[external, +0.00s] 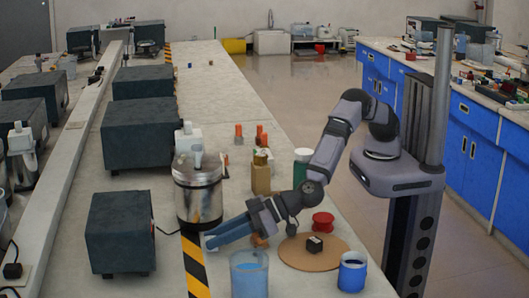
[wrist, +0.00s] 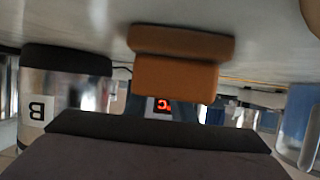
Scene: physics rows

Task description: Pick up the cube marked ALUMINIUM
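A small dark cube with a pale side (external: 315,243) sits on a round tan board (external: 290,258) in the external view. Its marking is too small to read, so I cannot tell whether it says ALUMINIUM. My gripper (external: 210,238) is low over the bench, left of the board and pointing left, away from the cube. Its blue fingers lie close together, and their gap is unclear. No cube shows in the wrist view. A dark edge, probably part of my gripper, fills the bottom there.
A metal canister (external: 198,200) stands just behind the fingertips. A blue beaker (external: 249,275) is in front, and a blue cup (external: 352,272) is right of the board. A red spool (external: 323,222) stands behind the board. An orange-brown block (wrist: 178,75) shows in the wrist view.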

